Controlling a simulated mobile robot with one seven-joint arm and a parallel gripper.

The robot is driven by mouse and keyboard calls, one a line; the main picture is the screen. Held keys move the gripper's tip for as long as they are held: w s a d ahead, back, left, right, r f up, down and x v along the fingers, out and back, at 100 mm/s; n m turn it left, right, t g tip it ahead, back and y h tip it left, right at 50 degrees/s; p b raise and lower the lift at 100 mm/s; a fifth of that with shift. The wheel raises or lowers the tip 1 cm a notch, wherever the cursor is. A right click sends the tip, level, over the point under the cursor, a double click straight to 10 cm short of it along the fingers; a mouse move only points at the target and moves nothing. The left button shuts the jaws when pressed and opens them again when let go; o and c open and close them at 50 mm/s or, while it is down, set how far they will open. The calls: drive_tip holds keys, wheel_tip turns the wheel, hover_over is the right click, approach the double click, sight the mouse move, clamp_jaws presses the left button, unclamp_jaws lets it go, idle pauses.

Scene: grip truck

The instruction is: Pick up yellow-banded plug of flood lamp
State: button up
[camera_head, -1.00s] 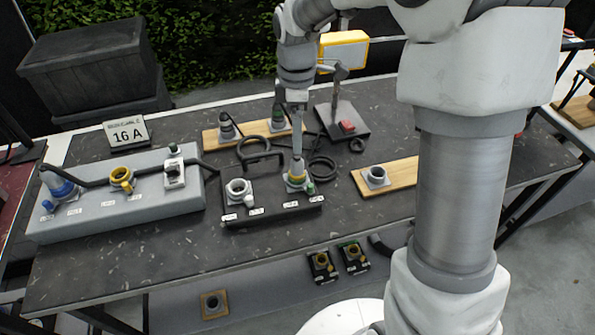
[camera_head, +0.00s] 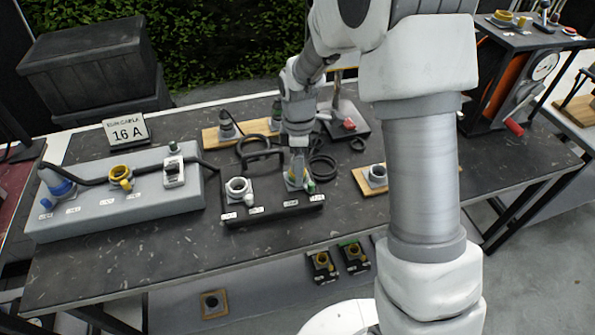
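The flood lamp stands at the back of the table, its dark base (camera_head: 343,112) carrying a red switch (camera_head: 349,124). My arm hides most of its yellow-edged head. My gripper (camera_head: 297,181) points down at the right end of the dark socket block (camera_head: 270,211). A yellow-ringed piece (camera_head: 291,184) shows partly behind the fingers. I cannot tell whether it is the yellow-banded plug or a socket, or whether the fingers touch it. The fingers are too small and overlapped to show whether they are open or shut.
A white-ringed socket (camera_head: 238,188) is on the block's left. Coiled black cable (camera_head: 321,167) lies behind it. Two plugs stand on a wooden board (camera_head: 211,137) at the back. A grey distribution box (camera_head: 100,213) is left; another wooden board (camera_head: 362,183) with a socket is right.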

clamp_jaws()
idle(0.3)
drive_tip(key=shift+r, duration=0.5)
drive_tip(key=r, duration=0.3)
drive_tip(key=shift+s+d+r, duration=0.1)
drive_tip(key=shift+d+r, duration=0.1)
drive_tip(key=shift+r, duration=0.15)
drive_tip(key=s+d+r, duration=0.6)
drive_tip(key=s+d, duration=0.1)
drive_tip(key=d, duration=0.1)
wheel_tip(320, 180, up, 7)
drive_tip(key=p, duration=0.6)
drive_tip(key=shift+s+d+r, duration=0.15)
drive_tip(key=shift+s+r, duration=0.05)
drive_tip(key=shift+s, duration=0.05)
